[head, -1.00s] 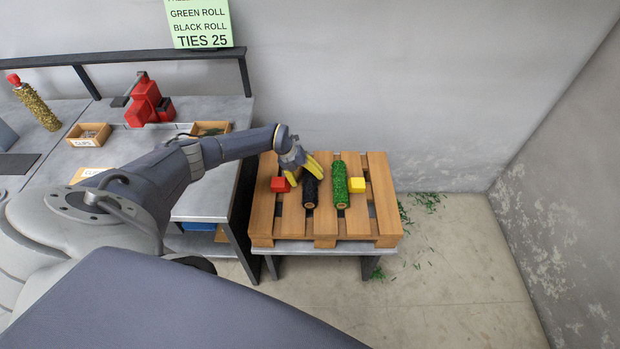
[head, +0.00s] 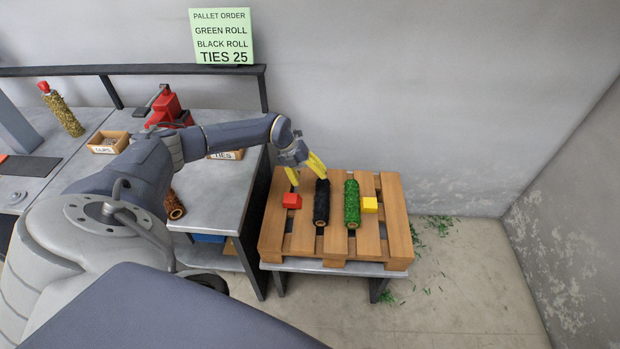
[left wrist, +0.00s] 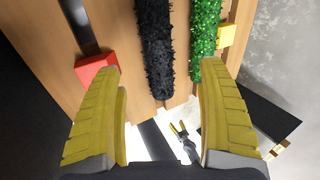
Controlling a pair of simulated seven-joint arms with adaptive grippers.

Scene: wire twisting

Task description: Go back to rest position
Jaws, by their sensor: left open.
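My left gripper (head: 306,172) is open and empty at the back edge of the wooden pallet (head: 384,262), by the far end of the black roll (head: 321,204). In the left wrist view its yellow fingers stand wide apart, with nothing between them; the black roll (left wrist: 155,50) shows beyond. The green roll (head: 352,205) lies to the right of the black one, apart from it. A small yellow-and-black two-pronged shape, apparently my right gripper (left wrist: 180,133), shows far off in the left wrist view; its jaws are too small to judge.
A red block (head: 291,201) and a yellow block (head: 370,205) flank the rolls. The bench (head: 220,192) at left holds a red tool (head: 168,108), boxes of clips (head: 108,143) and ties (head: 226,155), and a brown roll (head: 174,205). Green scraps litter the floor at right.

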